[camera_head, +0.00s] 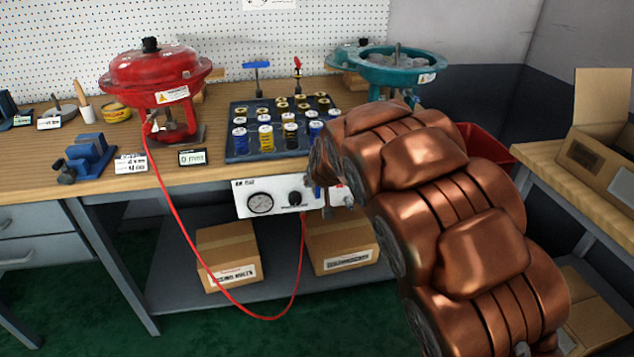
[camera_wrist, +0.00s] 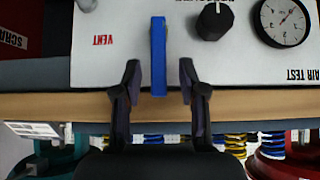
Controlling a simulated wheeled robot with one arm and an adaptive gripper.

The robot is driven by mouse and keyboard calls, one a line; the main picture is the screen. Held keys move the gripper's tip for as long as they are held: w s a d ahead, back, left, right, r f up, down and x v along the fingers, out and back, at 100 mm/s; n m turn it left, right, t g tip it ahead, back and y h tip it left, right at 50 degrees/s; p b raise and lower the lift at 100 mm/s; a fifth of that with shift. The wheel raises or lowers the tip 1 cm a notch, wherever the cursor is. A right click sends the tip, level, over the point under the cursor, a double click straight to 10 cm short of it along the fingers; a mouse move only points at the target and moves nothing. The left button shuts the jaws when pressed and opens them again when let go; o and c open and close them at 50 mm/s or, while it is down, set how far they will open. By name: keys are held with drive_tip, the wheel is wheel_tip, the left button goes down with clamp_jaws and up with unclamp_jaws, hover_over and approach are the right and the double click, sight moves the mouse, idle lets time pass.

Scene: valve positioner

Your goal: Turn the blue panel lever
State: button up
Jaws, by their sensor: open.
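The blue panel lever (camera_wrist: 158,40) stands as a long narrow bar on the white panel (camera_wrist: 110,60), beside the red VENT label. The wrist view shows the panel upside down. My gripper (camera_wrist: 159,80) is open, with one dark finger on each side of the lever's near end and a visible gap on both sides. I cannot tell how deep the fingers reach along the lever. In the head view the white panel (camera_head: 235,207) hangs under the bench's front edge, and my copper arm hides most of its right end and my gripper.
A black knob (camera_wrist: 215,20) and a round gauge (camera_wrist: 286,22) sit beside the lever on the panel. A red hose (camera_head: 190,245) loops below the panel. The wooden bench (camera_head: 50,178) carries a red actuator (camera_head: 155,75) and a tray of springs (camera_head: 240,155). Boxes (camera_head: 228,245) stand below.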

drive_tip(key=v, duration=1)
drive_tip(key=shift+s+d, duration=0.1)
drive_tip(key=shift+s, duration=0.05)
drive_tip(key=s+d+f+m+g, duration=0.15)
drive_tip(key=s+d+g, duration=0.3)
drive_tip(key=s, duration=1.05)
drive_tip(key=s+d+f+g+h, duration=0.1)
drive_tip(key=s+d+f+g, duration=0.3)
drive_tip(key=s, duration=1)
drive_tip(key=s+d+f+m+g, duration=0.1)
drive_tip(key=s+d+g, duration=0.35)
drive_tip(key=s, duration=1.05)
wheel_tip(320, 180, up, 21)
drive_tip(key=d+t+p, duration=0.1)
drive_tip(key=t+p, duration=0.1)
drive_tip(key=p, duration=1.7)
drive_tip(key=shift+d+r+p, duration=0.2)
drive_tip(key=shift+r+p, duration=0.05)
drive_tip(key=shift+p, duration=0.15)
